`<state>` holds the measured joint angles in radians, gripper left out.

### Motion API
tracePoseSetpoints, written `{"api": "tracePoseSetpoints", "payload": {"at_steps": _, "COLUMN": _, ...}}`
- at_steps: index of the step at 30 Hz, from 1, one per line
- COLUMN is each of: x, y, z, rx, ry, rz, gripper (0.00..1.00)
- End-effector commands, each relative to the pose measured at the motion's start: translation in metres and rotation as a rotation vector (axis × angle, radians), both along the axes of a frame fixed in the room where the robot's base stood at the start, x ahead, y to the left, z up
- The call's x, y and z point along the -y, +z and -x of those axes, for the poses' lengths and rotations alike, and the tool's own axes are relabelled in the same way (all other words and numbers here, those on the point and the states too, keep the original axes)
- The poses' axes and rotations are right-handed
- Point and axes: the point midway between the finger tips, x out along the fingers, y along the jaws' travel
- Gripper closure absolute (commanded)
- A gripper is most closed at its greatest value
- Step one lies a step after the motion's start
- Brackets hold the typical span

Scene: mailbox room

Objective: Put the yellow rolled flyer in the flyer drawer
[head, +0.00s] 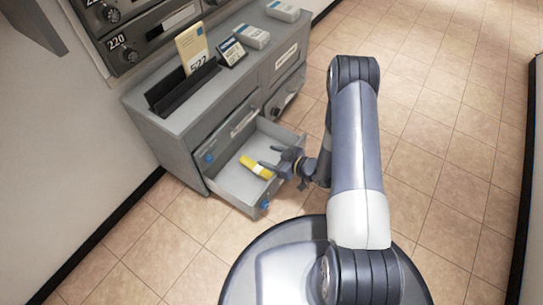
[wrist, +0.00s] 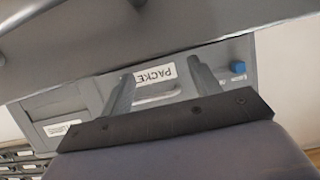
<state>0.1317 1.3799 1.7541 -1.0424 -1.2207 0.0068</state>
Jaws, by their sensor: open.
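The yellow rolled flyer (head: 256,166) lies on the floor of an open grey drawer (head: 232,188) in the head view. That drawer is low in the cabinet, and I cannot read its label there. My gripper (head: 272,157) is over the right part of the drawer, just right of the flyer. The wrist view shows its two fingers (wrist: 160,72) spread apart with nothing between them. The flyer does not show in the wrist view. I cannot tell how high the gripper is above the drawer floor.
The grey cabinet (head: 178,125) stands against the wall. On its top are a black holder (head: 182,92) with an upright "522" card (head: 193,50), a small dark sign (head: 232,51) and pale boxes (head: 252,36). The tiled floor (head: 440,150) on the right is clear.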

Motion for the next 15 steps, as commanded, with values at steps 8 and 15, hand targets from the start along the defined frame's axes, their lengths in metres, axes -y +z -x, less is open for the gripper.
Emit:
{"api": "tracePoseSetpoints", "payload": {"at_steps": 8, "x": 0.006, "y": 0.004, "z": 0.004, "rx": -0.001, "ry": -0.002, "rz": 0.001, "gripper": 0.41}}
{"api": "tracePoseSetpoints", "payload": {"at_steps": 15, "x": 0.037, "y": 0.020, "z": 0.027, "rx": -0.003, "ry": -0.006, "rz": 0.000, "gripper": 0.41}}
